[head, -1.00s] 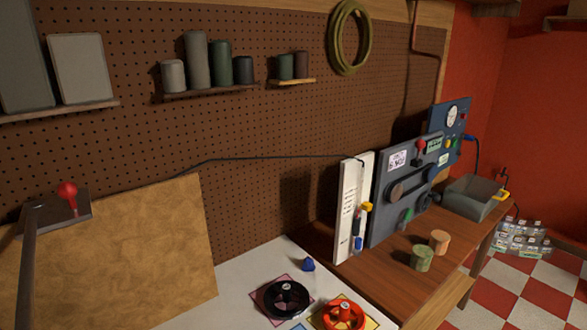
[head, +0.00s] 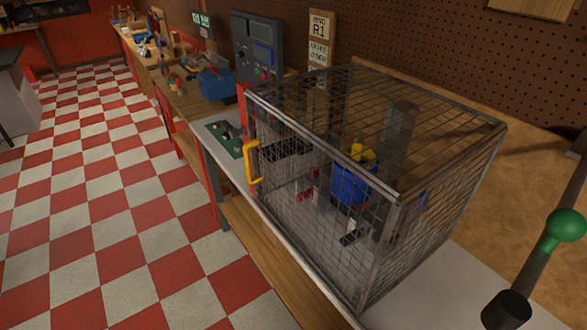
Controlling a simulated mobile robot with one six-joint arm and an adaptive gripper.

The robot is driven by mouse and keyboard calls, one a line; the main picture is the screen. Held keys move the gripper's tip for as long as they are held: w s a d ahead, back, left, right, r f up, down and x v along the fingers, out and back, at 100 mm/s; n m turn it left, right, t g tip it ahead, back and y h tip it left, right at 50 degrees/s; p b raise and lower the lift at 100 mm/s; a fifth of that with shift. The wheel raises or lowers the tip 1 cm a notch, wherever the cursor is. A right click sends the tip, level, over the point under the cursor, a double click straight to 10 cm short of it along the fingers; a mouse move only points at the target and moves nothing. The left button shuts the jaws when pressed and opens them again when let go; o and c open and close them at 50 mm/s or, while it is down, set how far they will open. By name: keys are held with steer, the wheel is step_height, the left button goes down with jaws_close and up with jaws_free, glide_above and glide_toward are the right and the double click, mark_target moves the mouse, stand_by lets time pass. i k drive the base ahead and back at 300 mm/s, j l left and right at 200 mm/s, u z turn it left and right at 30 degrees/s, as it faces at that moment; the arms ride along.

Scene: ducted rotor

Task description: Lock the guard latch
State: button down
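A wire-mesh guard cage (head: 380,130) stands on a white-topped bench on the right half of the head view. A yellow handle (head: 251,162) is on its near left side. I cannot make out a separate latch or whether it is locked. Through the mesh I see a blue round part (head: 351,184) with a yellow piece (head: 357,154) on top. Small red and dark parts lie lower inside, partly hidden by the wires. My gripper is not in view.
A dark rod with a green ball (head: 566,226) rises at the right edge. A dark control panel (head: 257,47) and a blue box (head: 216,85) stand beyond the cage. The checkered floor (head: 110,200) is clear.

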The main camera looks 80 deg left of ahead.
mark_target(229, 128)
steer(key=u, duration=3.2)
steer(key=i+j, duration=0.15)
steer(key=i, duration=0.35)
